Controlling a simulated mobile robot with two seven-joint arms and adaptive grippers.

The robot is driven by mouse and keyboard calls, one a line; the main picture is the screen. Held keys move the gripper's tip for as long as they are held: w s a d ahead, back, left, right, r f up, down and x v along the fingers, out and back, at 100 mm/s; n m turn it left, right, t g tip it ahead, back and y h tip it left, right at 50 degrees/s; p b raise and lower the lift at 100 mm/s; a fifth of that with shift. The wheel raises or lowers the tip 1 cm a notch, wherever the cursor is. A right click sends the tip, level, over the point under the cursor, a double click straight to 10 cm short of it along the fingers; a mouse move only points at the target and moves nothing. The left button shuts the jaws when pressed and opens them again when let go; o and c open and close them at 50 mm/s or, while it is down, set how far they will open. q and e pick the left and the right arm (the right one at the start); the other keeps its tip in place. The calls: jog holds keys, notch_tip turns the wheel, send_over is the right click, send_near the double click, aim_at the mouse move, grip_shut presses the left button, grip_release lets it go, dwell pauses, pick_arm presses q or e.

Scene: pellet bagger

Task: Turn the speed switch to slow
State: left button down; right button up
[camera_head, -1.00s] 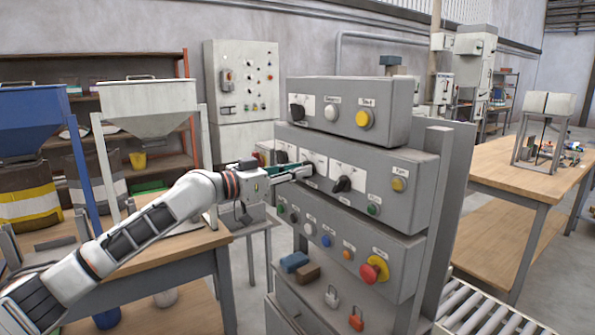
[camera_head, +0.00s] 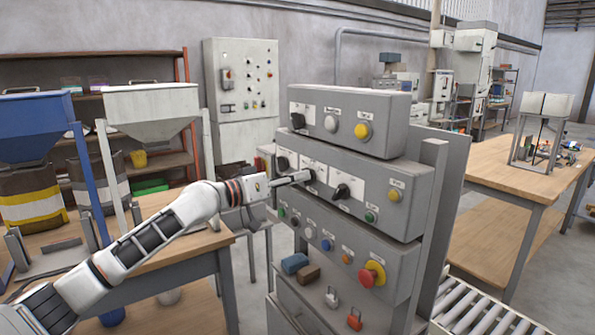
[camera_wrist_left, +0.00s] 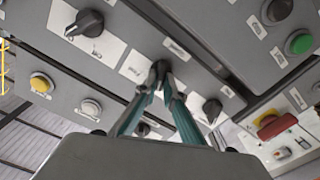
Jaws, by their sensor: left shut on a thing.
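The control box has a middle panel (camera_head: 385,213) with a row of black rotary switches on white plates. My left gripper (camera_head: 308,175) reaches the middle switch of that row. In the left wrist view its teal fingers (camera_wrist_left: 160,82) are shut on this black switch knob (camera_wrist_left: 160,66), one finger on each side. The knob's pointing direction is hard to tell behind the fingers. The right switch (camera_head: 342,191) and the left switch (camera_head: 283,162) are free on either side. The labels are too small to read, so I cannot tell which one is the speed switch. My right gripper is out of view.
An upper panel with a yellow button (camera_head: 362,131) overhangs above my gripper. A lower panel carries several buttons and a red emergency stop (camera_head: 371,274). A wooden table (camera_head: 165,245) stands beneath my left arm. A roller conveyor (camera_head: 480,310) lies at the right.

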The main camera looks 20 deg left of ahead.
pick_arm(q)
jog(key=n+p, duration=0.3)
jog(key=n, duration=0.2)
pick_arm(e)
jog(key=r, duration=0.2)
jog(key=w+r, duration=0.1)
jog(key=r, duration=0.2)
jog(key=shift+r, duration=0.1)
pick_arm(q)
jog(key=shift+f, duration=0.1)
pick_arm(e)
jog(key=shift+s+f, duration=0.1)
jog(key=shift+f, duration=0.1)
pick_arm(q)
jog(key=c, duration=2.1)
grip_release()
jog(key=shift+c, duration=0.2)
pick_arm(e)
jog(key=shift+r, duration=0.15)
pick_arm(q)
jog(key=shift+a, duration=0.1)
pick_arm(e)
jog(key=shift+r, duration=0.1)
pick_arm(q)
jog(key=v, duration=1.2)
